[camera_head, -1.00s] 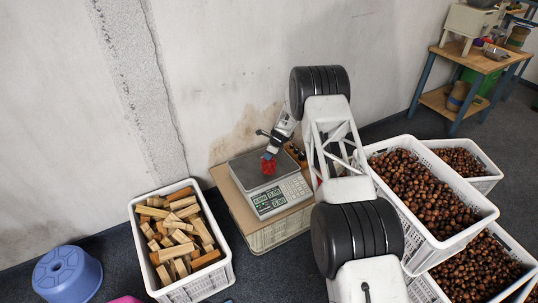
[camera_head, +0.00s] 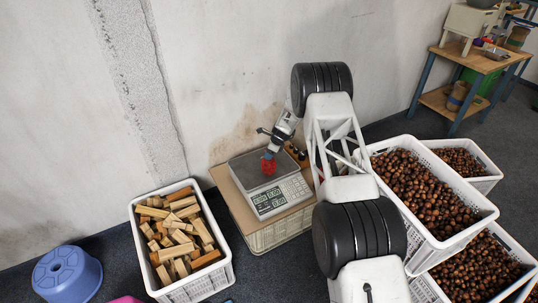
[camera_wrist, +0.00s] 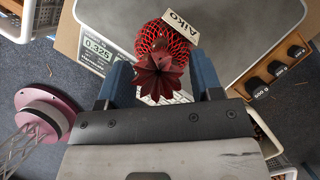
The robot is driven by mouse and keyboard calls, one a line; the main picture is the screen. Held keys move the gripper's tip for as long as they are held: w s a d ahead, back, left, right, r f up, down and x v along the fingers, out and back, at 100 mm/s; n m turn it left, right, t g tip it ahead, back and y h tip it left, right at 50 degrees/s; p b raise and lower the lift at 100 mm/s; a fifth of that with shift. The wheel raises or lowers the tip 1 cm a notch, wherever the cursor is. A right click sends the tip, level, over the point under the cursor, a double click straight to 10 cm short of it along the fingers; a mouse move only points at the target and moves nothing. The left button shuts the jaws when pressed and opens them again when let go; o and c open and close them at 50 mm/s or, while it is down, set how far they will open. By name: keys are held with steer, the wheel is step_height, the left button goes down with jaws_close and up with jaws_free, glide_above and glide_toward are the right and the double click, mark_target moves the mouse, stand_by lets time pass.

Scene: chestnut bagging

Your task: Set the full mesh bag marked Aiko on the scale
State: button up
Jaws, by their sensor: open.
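The red mesh bag (camera_head: 268,167) rests on the grey plate of the scale (camera_head: 246,163). In the wrist view the mesh bag (camera_wrist: 168,42) bulges with its contents. A pale tag reading Aiko (camera_wrist: 180,20) lies at its upper right, and its gathered, pleated end points toward my gripper. My gripper (camera_wrist: 162,77) is open, with one blue finger on either side of that end. In the head view my gripper (camera_head: 270,154) is just above the bag and partly hides it. The scale's display (camera_wrist: 97,45) is lit and seems to read 0.325.
The scale stands on an upturned crate with a board (camera_head: 232,203). A crate of wood blocks (camera_head: 140,236) is to the left, beside a blue stool (camera_head: 67,272). Chestnut crates (camera_head: 412,222) fill the right.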

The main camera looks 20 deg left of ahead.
steer(key=v, duration=1)
steer(key=shift+d+r, duration=0.2)
steer(key=shift+r, duration=0.1)
stand_by(0.7)
